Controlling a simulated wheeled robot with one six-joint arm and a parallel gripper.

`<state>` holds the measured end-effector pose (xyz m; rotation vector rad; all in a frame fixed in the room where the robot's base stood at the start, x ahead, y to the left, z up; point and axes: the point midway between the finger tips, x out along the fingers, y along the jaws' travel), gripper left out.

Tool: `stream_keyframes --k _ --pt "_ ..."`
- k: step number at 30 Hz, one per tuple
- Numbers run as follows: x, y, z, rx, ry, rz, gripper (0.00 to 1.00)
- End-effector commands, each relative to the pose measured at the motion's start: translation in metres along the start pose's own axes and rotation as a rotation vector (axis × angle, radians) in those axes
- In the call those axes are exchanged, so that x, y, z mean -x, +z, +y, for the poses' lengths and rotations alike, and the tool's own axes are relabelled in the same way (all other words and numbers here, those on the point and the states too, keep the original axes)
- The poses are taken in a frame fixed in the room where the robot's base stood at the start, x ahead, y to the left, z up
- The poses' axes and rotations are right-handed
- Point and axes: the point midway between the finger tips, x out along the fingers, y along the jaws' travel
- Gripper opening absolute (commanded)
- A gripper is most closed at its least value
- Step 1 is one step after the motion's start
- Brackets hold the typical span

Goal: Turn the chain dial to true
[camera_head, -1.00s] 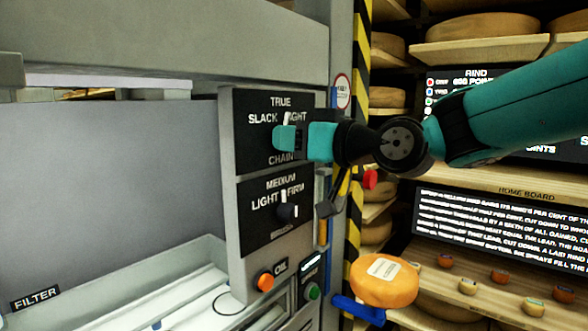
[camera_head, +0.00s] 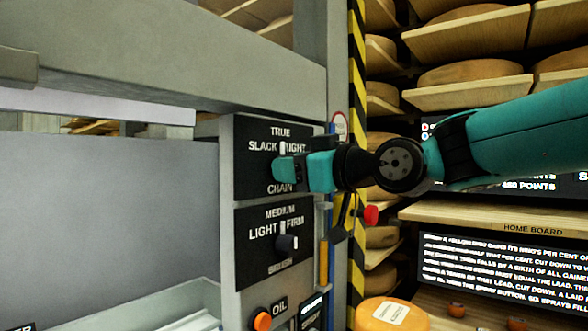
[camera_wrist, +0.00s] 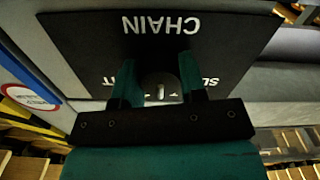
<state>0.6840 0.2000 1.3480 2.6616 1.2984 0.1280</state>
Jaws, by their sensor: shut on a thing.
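The chain dial panel (camera_head: 255,180) is a black plate lettered TRUE at the top, SLACK at left, TIGHT at right and CHAIN below. My gripper (camera_head: 282,169) is shut on the chain dial's knob and hides most of it in the head view. The dial's white pointer mark (camera_head: 283,148) stands about upright below TRUE, between SLACK and TIGHT. In the wrist view the plate is upside down, and my gripper's fingers (camera_wrist: 158,78) are on either side of the dark chain dial knob (camera_wrist: 152,79). The word TRUE is hidden there.
Below is a second dial (camera_head: 287,243) on a panel reading LIGHT, MEDIUM and FIRM. An orange OIL button (camera_head: 262,321) is lower still. A striped post (camera_head: 357,90) and a red knob (camera_head: 371,215) are close under and beside my arm. Cheese shelves are at right.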

Motion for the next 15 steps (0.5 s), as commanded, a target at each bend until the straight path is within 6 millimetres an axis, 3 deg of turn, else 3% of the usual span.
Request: stream_keyframes --k 1,2,5,15 --pt "0.0001 0.0001 -0.0003 -0.001 -0.001 -0.001 0.15" --pt "0.0001 0.0001 -0.0003 -0.001 -0.001 -0.001 0.41" --pt "0.0001 0.0001 -0.0003 -0.001 -0.001 0.0 0.63" --pt "0.0 0.0001 -0.0001 -0.001 -0.001 0.0 0.63"
